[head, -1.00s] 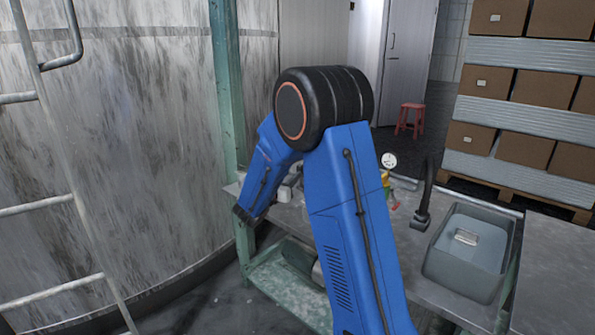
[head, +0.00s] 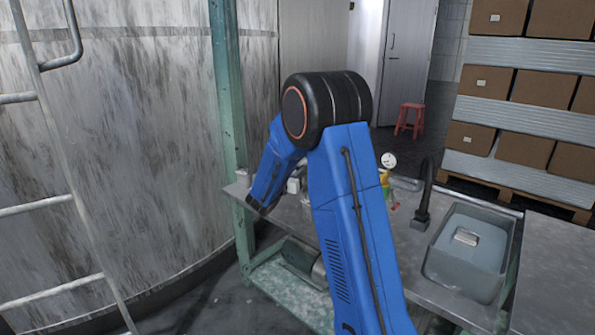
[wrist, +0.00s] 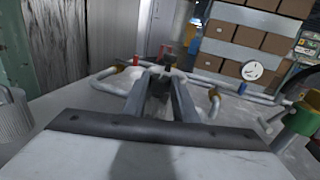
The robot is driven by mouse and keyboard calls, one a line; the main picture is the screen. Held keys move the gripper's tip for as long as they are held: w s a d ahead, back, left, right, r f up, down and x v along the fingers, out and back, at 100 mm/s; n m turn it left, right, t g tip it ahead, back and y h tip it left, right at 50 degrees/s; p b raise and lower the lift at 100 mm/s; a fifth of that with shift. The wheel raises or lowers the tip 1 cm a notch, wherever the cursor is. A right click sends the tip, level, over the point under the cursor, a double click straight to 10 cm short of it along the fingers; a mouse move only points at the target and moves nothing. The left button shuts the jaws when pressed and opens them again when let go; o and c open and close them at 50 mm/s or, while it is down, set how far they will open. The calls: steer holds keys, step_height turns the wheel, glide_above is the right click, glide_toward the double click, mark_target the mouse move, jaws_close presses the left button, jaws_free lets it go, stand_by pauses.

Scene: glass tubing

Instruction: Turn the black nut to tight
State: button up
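My gripper (wrist: 164,74) shows in the wrist view as two grey fingers reaching forward with a gap between them. A small dark piece, which looks like the black nut (wrist: 168,58), stands just past the fingertips among the glass tubing (wrist: 115,72). More dark material shows in the gap between the fingers; I cannot tell whether it is part of the nut's fitting. I see no clear contact between fingers and nut. In the head view my blue arm hides the gripper and the nut.
A pressure gauge (wrist: 252,70) on the tubing stands to the right, with a green and yellow cylinder (wrist: 303,120) nearer. A ribbed white container (wrist: 14,115) is at the left. A grey sink (head: 468,250) with a black tap (head: 424,195) is right of my arm.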

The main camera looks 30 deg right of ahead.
steer(key=shift+w+a+m+g, duration=0.1)
steer(key=shift+m+g, duration=0.2)
steer(key=shift+g, duration=0.1)
steer(key=shift+w+a+m+g+h, duration=0.15)
steer(key=shift+m+g+h, duration=0.4)
steer(key=shift+m+g, duration=0.55)
steer(key=shift+w+d+m+g+h, duration=0.15)
steer(key=shift+m+g+h, duration=0.4)
steer(key=shift+g, duration=0.95)
steer(key=shift+w+a+m+g+h, duration=0.2)
steer(key=shift+m+g+h, duration=0.3)
steer(key=shift+m+g, duration=0.6)
steer(key=shift+g, duration=0.3)
steer(key=o, duration=0.8)
steer(key=s+a, duration=0.1)
steer(key=a, duration=1.6)
steer(key=shift+s+a, duration=0.15)
steer(key=shift+s, duration=0.1)
